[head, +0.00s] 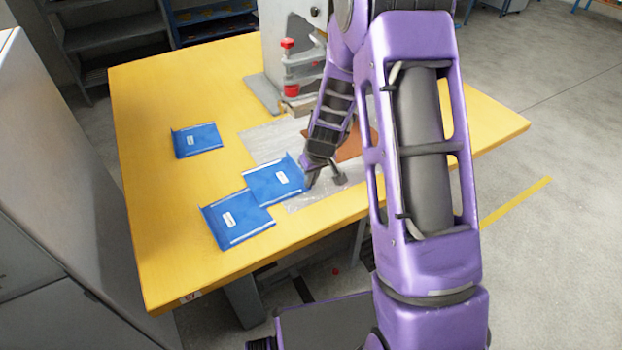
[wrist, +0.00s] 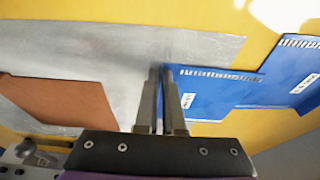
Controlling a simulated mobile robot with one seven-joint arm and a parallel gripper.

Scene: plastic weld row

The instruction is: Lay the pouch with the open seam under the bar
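Three flat blue pouches with white labels lie on the yellow table: a far one (head: 197,140), a middle one (head: 270,184) and a front one (head: 238,218), partly overlapped by the middle one. I cannot tell which has an open seam. My gripper (head: 311,180) is low at the middle pouch's right edge. In the wrist view its two fingers (wrist: 161,95) are close together, with the middle pouch (wrist: 215,92) beside them; whether they pinch its edge is unclear. The grey press (head: 300,70) with red parts stands behind; its bar is mostly hidden by my arm.
A grey sheet (head: 262,143) lies in front of the press, with a brown pad (wrist: 60,98) on it. A grey cabinet (head: 60,170) stands close on the left. The table's left part is clear around the far pouch. Shelves (head: 110,35) stand behind.

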